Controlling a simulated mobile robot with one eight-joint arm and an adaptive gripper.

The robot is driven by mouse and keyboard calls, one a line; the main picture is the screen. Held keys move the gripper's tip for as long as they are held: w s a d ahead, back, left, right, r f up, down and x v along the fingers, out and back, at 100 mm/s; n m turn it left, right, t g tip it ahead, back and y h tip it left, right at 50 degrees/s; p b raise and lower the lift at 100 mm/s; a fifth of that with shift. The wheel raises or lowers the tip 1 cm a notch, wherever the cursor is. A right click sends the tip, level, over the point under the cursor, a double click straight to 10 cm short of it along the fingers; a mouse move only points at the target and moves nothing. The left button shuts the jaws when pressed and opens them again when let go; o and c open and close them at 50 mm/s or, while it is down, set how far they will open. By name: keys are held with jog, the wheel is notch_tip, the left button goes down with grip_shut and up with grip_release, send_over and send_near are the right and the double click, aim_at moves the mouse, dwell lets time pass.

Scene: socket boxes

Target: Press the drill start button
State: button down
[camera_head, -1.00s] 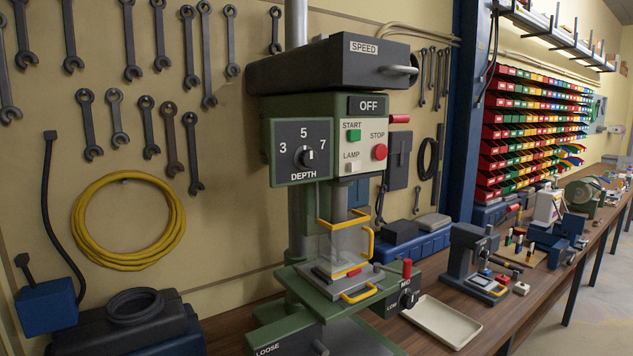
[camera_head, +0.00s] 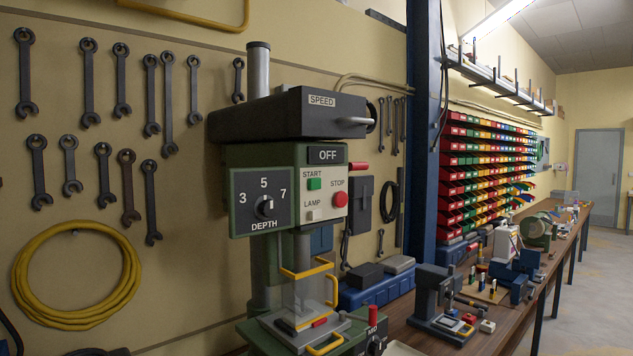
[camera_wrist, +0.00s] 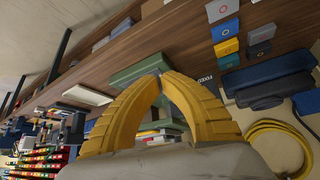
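The green drill press stands against the wall in the head view, with its control panel (camera_head: 326,185) facing me. The green START button (camera_head: 314,184) sits at the panel's upper left, under a dark display (camera_head: 325,154) reading OFF. The red STOP button (camera_head: 340,199) is to its lower right, and the pale LAMP button (camera_head: 314,214) is below START. My gripper (camera_wrist: 160,77) shows only in the wrist view; its two yellow fingers meet at the tips with nothing visible between them. Part of the green drill base (camera_wrist: 140,68) lies beyond the fingertips. The START button is not seen there.
A black DEPTH dial (camera_head: 265,207) is left of the buttons. A clear guard with yellow handles (camera_head: 309,287) is below the panel. A small grey machine (camera_head: 436,300) and other tools line the wooden bench to the right. Nothing blocks the panel in the head view.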

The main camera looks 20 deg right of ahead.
aim_at(314, 193)
jog(key=w+a+r+m+t+y+p, duration=0.1)
jog(key=w+r+m+y+p, duration=0.15)
jog(key=r+p, duration=0.3)
jog(key=w+r+m+y+p, duration=0.1)
jog(key=w+r+m+p, duration=0.1)
jog(key=w+r+p, duration=0.35)
jog(key=w+d+r+m+t+y+p, duration=0.1)
jog(key=w+d+r+m+t+p, duration=0.2)
jog(key=r, duration=0.6)
jog(key=w+d+r+m+t+p, duration=0.3)
jog(key=d+r+p, duration=0.2)
jog(key=r, duration=0.5)
jog(key=w+d+r+m+t+y+p, duration=0.1)
jog(key=w+d+r+m+t+p, duration=0.1)
jog(key=d+r, duration=0.4)
notch_tip(314, 193, up, 4)
jog(key=shift+w+d+f+m+t+y+p, duration=0.25)
jog(key=shift+w+d+m+t+y+p, duration=0.15)
jog(key=shift+w+m+p, duration=0.5)
jog(key=shift+s, duration=0.1)
jog(key=p+x, duration=0.1)
jog(key=x, duration=1.3)
jog(key=shift+f, duration=0.15)
jog(key=shift+a, duration=0.1)
